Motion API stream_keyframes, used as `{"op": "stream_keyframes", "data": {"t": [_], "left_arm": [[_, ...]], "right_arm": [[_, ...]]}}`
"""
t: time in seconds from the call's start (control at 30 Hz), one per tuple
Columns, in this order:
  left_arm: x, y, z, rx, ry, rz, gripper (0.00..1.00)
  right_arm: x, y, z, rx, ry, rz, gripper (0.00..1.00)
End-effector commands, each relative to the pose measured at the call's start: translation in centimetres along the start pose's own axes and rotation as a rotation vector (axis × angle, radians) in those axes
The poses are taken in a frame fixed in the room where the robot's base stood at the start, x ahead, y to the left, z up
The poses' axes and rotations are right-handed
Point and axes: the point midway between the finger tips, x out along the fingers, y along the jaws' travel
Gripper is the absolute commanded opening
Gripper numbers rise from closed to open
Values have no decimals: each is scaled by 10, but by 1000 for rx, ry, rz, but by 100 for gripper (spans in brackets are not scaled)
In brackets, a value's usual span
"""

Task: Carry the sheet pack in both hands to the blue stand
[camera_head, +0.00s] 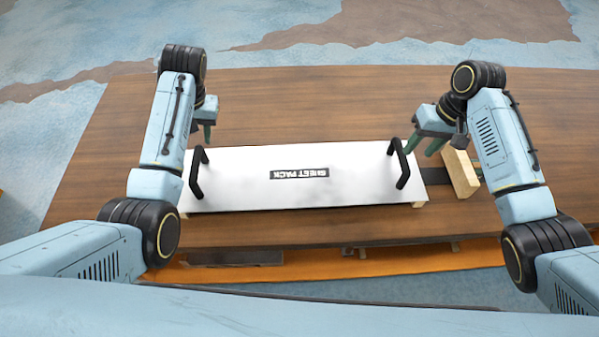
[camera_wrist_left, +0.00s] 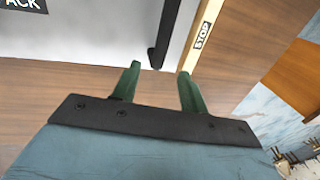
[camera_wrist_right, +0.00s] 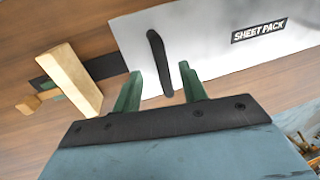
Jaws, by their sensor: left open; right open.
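The sheet pack (camera_head: 300,195) is a flat white panel lying on the wooden table, with a black label and a black handle at each end. In the left wrist view that handle (camera_wrist_left: 165,35) lies just beyond the fingertips. My right gripper (camera_head: 424,144) is open above the right handle (camera_head: 402,163). In the right wrist view that handle (camera_wrist_right: 157,55) shows between the open fingers; contact cannot be told. I cannot make out a blue stand in any view.
A pale wooden block (camera_head: 461,174) stands right of the pack, with a dark strip (camera_wrist_right: 108,65) on the table near it. A pale strip marked STOP (camera_wrist_left: 204,30) runs along the pack's other end. The table (camera_head: 310,100) behind the pack is clear.

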Motion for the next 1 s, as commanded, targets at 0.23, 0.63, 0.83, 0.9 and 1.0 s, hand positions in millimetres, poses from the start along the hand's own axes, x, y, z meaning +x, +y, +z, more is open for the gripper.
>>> {"op": "stream_keyframes", "data": {"t": [0.23,0.63,0.83,0.9,1.0], "left_arm": [[49,0,0,0,-3,0,44],[83,0,0,0,1,1,44],[83,0,-1,0,2,1,44],[83,0,-1,0,2,1,42],[83,0,-1,0,2,1,29]], "right_arm": [[49,0,0,0,-3,-1,42],[83,0,0,-1,1,1,42],[83,0,0,-1,1,0,42],[83,0,0,-1,1,0,41],[83,0,0,-1,1,0,28]]}}
